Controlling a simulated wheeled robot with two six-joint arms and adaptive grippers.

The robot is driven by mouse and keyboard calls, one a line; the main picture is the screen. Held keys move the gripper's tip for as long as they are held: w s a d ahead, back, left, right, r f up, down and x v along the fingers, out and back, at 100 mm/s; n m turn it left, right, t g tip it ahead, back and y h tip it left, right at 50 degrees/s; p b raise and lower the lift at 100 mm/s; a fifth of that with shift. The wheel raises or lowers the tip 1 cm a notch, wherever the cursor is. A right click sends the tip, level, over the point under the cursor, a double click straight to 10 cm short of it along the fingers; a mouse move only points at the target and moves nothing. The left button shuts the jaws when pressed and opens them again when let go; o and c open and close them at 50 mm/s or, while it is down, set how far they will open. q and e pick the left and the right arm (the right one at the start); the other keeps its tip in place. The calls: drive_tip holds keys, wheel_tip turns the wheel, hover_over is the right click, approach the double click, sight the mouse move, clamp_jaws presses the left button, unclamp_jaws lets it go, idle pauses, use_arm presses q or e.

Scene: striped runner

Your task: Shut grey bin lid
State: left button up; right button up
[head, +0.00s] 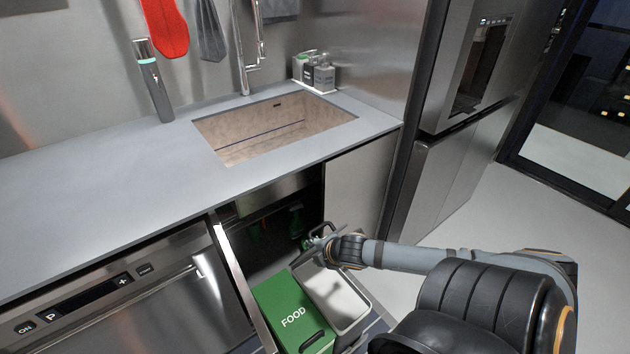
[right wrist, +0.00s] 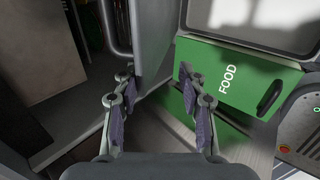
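The grey bin (head: 345,308) stands open beside the green bin with a lid marked FOOD (head: 275,310), in the pulled-out unit under the sink. In the right wrist view the grey bin's rim (right wrist: 225,39) is at the top right and the green lid (right wrist: 240,75) below it. A grey panel (right wrist: 150,40) with a bar-like handle, apparently the raised grey lid, stands tilted up beside the open bin. My right gripper (head: 322,242) is at the back of the grey bin by this panel. Its fingers (right wrist: 158,76) are apart, with the panel's lower end near them; contact is unclear. My left gripper is out of view.
The counter edge (head: 150,232) and sink (head: 275,127) lie above the bins. The dark cabinet opening (head: 265,235) is behind them. A dishwasher front (head: 130,310) is at the left and a tall fridge (head: 455,130) at the right. Clear floor (head: 500,205) lies right.

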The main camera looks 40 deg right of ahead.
drive_tip(key=shift+s+f, duration=0.3)
drive_tip(key=shift+s, duration=0.2)
drive_tip(key=s+f, duration=0.1)
drive_tip(key=s+f+t+p, duration=0.1)
drive_tip(key=s, duration=0.1)
drive_tip(key=shift+a+f, duration=0.1)
drive_tip(key=shift+a, duration=0.1)
drive_tip(key=shift+s, duration=0.1)
drive_tip(key=shift+s+a+f+t, duration=0.15)
drive_tip(key=shift+s+f+t, duration=0.35)
drive_tip(key=shift+s+f, duration=0.8)
